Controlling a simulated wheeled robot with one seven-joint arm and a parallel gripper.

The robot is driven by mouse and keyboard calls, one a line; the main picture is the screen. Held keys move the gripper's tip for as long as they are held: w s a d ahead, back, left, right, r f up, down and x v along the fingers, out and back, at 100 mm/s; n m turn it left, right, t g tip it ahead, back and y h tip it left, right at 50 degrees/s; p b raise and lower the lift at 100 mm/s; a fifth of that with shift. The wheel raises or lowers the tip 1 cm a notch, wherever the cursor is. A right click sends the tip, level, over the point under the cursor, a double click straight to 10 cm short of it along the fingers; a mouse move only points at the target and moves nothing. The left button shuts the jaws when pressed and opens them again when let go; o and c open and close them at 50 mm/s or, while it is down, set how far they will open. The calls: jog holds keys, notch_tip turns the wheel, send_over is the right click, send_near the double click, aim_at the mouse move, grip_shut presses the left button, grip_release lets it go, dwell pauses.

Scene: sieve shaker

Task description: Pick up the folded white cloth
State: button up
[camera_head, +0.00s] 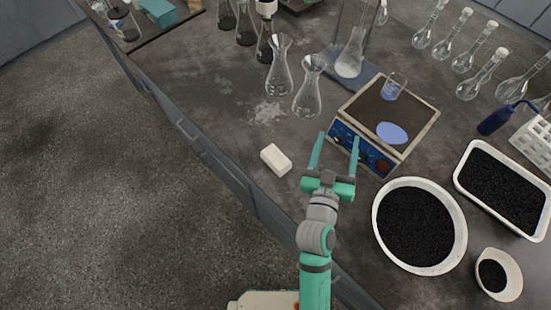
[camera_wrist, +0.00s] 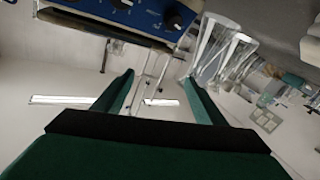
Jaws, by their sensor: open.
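The folded white cloth (camera_head: 276,160) looks like a small white block with rounded edges. It lies on the dark bench near its front edge in the head view. A pale shape at the right edge of the wrist view may be the cloth, but I cannot tell. My gripper (camera_head: 337,150) is open and empty, with its two green fingers spread. It is to the right of the cloth, apart from it, and close to the front of the balance. The open fingers (camera_wrist: 158,77) also show in the wrist view.
A blue-fronted balance (camera_head: 350,148) stands just beyond my fingers. Two glass flasks (camera_head: 308,96) and spilled white powder (camera_head: 266,113) are behind the cloth. A white bowl of black grains (camera_head: 462,238) is to the right. Bare bench (camera_head: 215,112) lies left of the cloth.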

jog(key=w+d+r+m+g+h, duration=0.4)
jog(key=d+r+m+h, duration=0.1)
jog(key=d+r+m, duration=0.25)
jog(key=w+d+r+m+g+h, duration=0.35)
jog(key=d+r+m, duration=0.25)
jog(key=m, duration=0.3)
jog(key=m+g+y, duration=1)
jog(key=m+y, duration=0.1)
jog(key=y, duration=0.3)
send_near(276, 157)
jog(key=shift+n, duration=0.25)
notch_tip(276, 157, down, 9)
jog(key=shift+s+f, duration=0.1)
jog(key=shift+f, duration=0.1)
